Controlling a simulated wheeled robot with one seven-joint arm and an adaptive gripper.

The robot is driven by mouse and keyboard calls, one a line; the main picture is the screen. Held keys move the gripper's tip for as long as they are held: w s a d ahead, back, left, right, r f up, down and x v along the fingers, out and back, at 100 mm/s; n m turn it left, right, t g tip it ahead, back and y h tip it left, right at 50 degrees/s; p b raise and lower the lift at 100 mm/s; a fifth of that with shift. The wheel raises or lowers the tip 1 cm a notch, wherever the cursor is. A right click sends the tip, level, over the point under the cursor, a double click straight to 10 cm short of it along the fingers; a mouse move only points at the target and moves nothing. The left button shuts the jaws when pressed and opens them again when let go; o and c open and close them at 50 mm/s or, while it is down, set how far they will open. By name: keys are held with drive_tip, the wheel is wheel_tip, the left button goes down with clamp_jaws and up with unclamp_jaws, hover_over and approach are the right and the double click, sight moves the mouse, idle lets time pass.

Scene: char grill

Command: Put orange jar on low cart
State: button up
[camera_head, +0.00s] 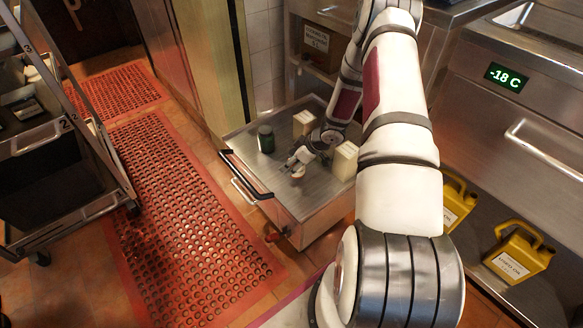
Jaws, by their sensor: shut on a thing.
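The low cart (312,207) has a flat metal top and a black handle on its left side. My gripper (298,161) is over the middle of the cart top, reaching in from the right. It is shut on a small jar (297,170) with a pale top and a slight orange tint. The gripper hides part of the jar. I cannot tell whether the jar's base touches the cart top.
A dark green jar (265,139) and two cream containers (303,123) (344,161) stand on the cart around my gripper. A shelf rack (75,140) is at left, beside a red perforated mat (180,220). Yellow jugs (518,254) sit on a low shelf at right.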

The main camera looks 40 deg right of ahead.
drive_tip(key=shift+f, duration=0.75)
drive_tip(key=shift+f, duration=0.15)
drive_tip(key=o, duration=1.5)
